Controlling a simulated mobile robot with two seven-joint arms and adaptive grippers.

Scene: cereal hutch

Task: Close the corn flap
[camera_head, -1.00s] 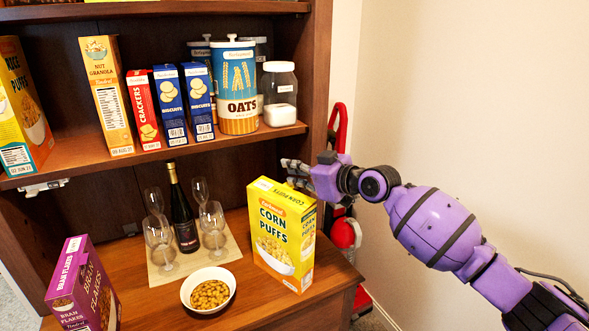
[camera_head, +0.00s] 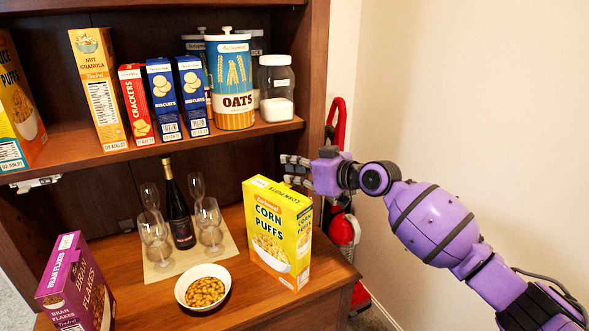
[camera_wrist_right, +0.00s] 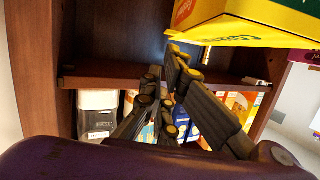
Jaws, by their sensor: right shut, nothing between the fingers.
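The yellow corn puffs box (camera_head: 282,232) stands upright on the hutch counter. Its top (camera_head: 280,191) looks roughly flat in the head view, and I cannot tell whether the flap is fully down. The box also shows at the upper right of the wrist view (camera_wrist_right: 250,28). My right gripper (camera_head: 287,170) is shut and empty, just above and behind the box's top in the head view. Its dark fingers also show mid-frame in the wrist view (camera_wrist_right: 172,82). I cannot tell if they touch the box. My left gripper is not in view.
A bowl of cereal (camera_head: 202,288) sits left of the box, with glasses and a dark bottle (camera_head: 180,210) on a mat behind. A bran flakes box (camera_head: 76,285) stands at the left. The upper shelf (camera_head: 160,148) holds boxes and jars.

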